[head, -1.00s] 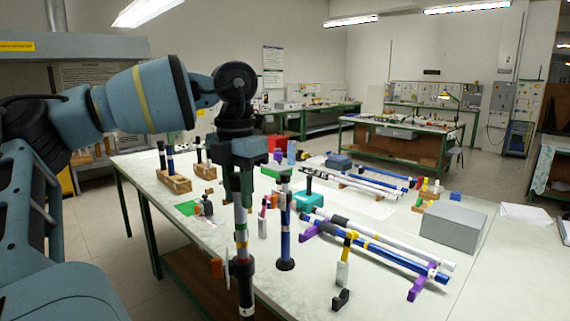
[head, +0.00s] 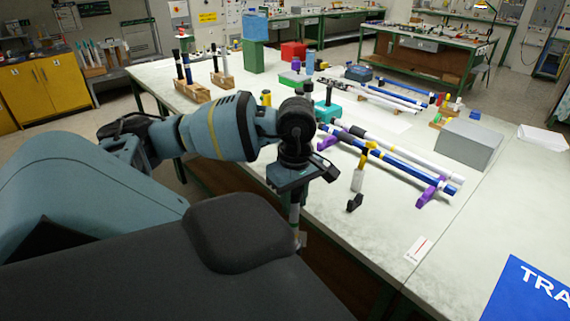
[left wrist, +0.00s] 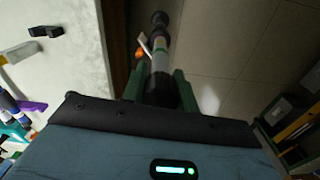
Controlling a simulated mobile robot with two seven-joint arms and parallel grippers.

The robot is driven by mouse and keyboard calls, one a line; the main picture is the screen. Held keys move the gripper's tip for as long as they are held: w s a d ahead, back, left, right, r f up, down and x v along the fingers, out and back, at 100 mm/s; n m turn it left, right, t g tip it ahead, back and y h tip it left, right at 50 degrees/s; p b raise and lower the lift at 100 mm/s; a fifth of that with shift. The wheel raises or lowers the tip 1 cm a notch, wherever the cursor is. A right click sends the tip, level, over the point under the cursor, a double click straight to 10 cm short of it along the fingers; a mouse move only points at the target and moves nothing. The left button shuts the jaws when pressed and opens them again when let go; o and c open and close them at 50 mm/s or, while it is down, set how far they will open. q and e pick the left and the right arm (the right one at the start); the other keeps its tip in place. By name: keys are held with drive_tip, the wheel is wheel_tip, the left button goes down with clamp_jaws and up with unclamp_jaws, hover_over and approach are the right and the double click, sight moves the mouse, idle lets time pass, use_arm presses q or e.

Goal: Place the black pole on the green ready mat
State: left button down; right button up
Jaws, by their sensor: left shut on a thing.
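My left gripper (head: 297,195) is shut on the black pole (head: 295,215), which hangs down from it. In the left wrist view my left gripper (left wrist: 160,92) has its two green fingers on either side of the pole (left wrist: 160,62). The pole shows black parts, a pale grey section and a green band, with a white and orange piece beside it. It is over floor beyond the table edge in that view. The green ready mat cannot be made out now; my left arm covers part of the table. My right gripper is not in view.
The white table (head: 420,215) carries a blue pole (head: 390,168) on purple rests, a yellow-and-white upright piece (head: 362,165), a black clip (head: 355,202) and a grey box (head: 468,143). Wooden blocks (head: 192,90) hold dark poles. The table's front right is mostly clear.

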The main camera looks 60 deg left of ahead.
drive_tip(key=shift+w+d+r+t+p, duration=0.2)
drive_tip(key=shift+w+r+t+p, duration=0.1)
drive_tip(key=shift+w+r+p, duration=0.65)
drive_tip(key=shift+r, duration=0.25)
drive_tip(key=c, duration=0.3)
use_arm(q)
drive_tip(key=w+d+f+m, duration=0.1)
drive_tip(key=w+d+m, duration=0.2)
drive_tip(key=d+m, duration=1.5)
drive_tip(key=shift+d+f, duration=0.2)
drive_tip(key=shift+d, duration=0.75)
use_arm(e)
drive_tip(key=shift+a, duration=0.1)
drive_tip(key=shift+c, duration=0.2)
